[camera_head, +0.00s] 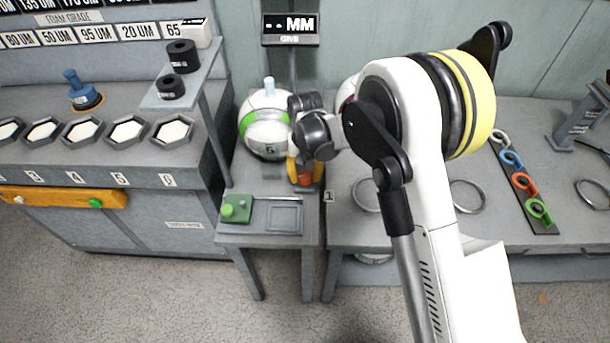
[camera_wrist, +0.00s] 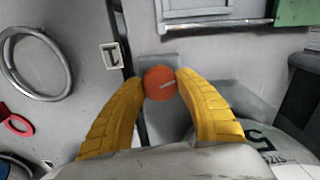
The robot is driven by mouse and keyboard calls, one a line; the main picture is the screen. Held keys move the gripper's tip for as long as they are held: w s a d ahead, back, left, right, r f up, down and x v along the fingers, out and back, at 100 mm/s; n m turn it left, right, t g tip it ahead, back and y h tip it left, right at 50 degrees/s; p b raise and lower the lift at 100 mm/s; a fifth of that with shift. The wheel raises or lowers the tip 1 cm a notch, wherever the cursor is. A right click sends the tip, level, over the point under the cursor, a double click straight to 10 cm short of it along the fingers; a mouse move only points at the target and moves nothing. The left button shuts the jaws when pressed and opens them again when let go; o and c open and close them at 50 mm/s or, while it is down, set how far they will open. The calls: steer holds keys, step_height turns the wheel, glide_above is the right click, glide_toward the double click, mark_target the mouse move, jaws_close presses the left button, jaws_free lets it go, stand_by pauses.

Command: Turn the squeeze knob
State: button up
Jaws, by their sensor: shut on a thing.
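The squeeze knob is an orange-red round knob (camera_wrist: 160,83) with a light mark on its face. In the wrist view it sits between the yellow fingertips of my gripper (camera_wrist: 159,84), which touch it on both sides. In the head view the knob (camera_head: 305,176) shows low beside the yellow fingers of my gripper (camera_head: 299,170), in front of the white ball (camera_head: 262,138) with a green band. My wrist and arm hide part of the second ball behind. The display (camera_head: 290,28) above reads "-- MM" and "GIVE".
A green box with a button (camera_head: 237,209) and a square recess (camera_head: 285,216) lie at the stand's front. Metal rings (camera_head: 468,196) and a strip of coloured rings (camera_head: 525,184) are on the right table. A shelf with black cylinders (camera_head: 181,57) stands left of the ball.

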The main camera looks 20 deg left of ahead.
mark_target(305, 175)
stand_by(0.3)
steer(key=o, duration=1.2)
step_height(305, 175, up, 12)
